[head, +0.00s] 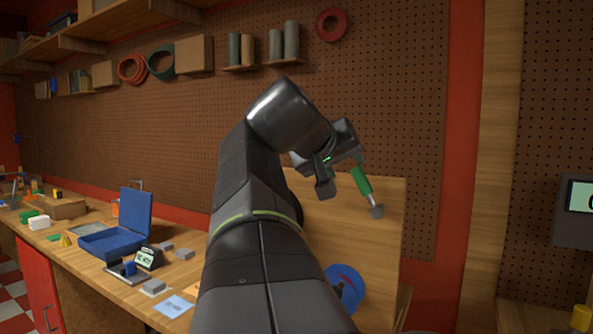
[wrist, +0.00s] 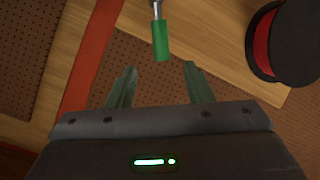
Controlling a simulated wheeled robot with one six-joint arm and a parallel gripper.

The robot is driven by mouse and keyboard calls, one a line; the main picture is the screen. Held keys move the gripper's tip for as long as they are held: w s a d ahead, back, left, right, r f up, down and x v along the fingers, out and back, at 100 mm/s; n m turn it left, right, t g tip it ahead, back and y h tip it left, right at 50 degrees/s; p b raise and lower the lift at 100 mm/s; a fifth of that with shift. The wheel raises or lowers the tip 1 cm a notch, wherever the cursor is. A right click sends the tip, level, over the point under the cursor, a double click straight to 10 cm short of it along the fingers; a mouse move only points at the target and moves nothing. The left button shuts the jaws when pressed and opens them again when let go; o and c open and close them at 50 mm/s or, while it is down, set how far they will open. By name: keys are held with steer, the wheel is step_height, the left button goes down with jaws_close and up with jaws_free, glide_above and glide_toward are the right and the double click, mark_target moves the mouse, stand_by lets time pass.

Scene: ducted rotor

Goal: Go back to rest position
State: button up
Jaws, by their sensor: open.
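My gripper (head: 342,174) is raised in front of the upright wooden panel, at the end of my arm. In the wrist view my gripper (wrist: 160,80) is open, its two fingers apart with nothing between them. A tool with a green handle (head: 362,180) and a metal shaft ends in a grey block beside the gripper in the head view. In the wrist view the green handle (wrist: 161,40) lies just beyond the fingertips, near the middle of the gap. I cannot tell whether a finger touches it.
A blue and red disc (head: 343,290) is low beside my arm. A dark reel with red inside (wrist: 288,42) shows in the wrist view. The workbench at left holds an open blue case (head: 117,236), a small display (head: 148,258) and grey blocks (head: 183,254). Shelves and pegboard stand behind.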

mark_target(358, 183)
steer(key=shift+s+a+r, duration=0.15)
steer(key=shift+s+a, duration=0.05)
steer(key=shift+s, duration=0.05)
steer(key=x, duration=1.4)
steer(key=shift+s+a, duration=0.1)
steer(key=shift+w+a+f+n+h, duration=0.25)
steer(key=shift+w+n+h, duration=0.05)
steer(key=shift+n, duration=0.2)
stand_by(1.7)
